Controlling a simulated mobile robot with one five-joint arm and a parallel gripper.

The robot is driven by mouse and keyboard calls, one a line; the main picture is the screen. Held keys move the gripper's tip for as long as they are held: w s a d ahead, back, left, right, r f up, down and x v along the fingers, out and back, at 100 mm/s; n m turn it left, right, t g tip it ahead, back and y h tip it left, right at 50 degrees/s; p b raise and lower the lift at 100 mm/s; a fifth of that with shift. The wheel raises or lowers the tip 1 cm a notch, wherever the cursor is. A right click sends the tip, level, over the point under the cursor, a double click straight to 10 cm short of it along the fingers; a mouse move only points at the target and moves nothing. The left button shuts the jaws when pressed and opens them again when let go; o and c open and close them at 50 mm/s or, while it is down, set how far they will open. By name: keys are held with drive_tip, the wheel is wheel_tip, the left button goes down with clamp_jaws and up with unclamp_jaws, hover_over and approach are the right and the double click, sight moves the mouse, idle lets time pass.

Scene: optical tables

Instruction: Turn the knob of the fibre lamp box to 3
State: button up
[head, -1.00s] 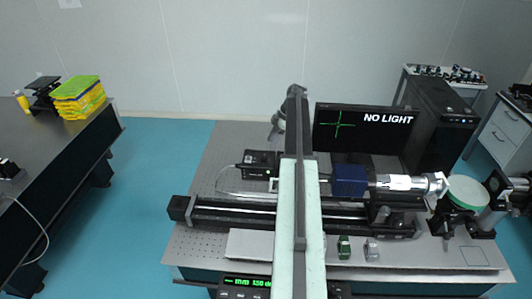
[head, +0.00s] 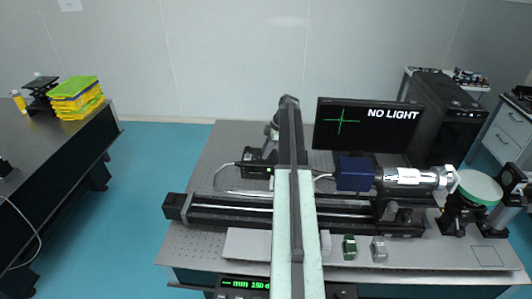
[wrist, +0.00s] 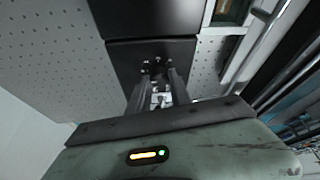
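The fibre lamp box appears to be the small black box (head: 256,166) on the optical table, left of my arm; my arm hides part of it. In the wrist view a black box (wrist: 150,55) lies just beyond my gripper. My gripper (wrist: 158,88) has its two grey fingers apart, pointing at the black box. A small pale piece shows between the fingers; I cannot tell whether it is the knob or whether the fingers touch it. The knob's scale is not readable.
A monitor (head: 367,127) reading "NO LIGHT" stands at the back. A long black rail (head: 240,210) crosses the table, with a blue block (head: 355,174) and a silver cylinder (head: 412,177) above its right part. Small clamps (head: 349,247) sit near the front.

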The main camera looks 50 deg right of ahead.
clamp_jaws()
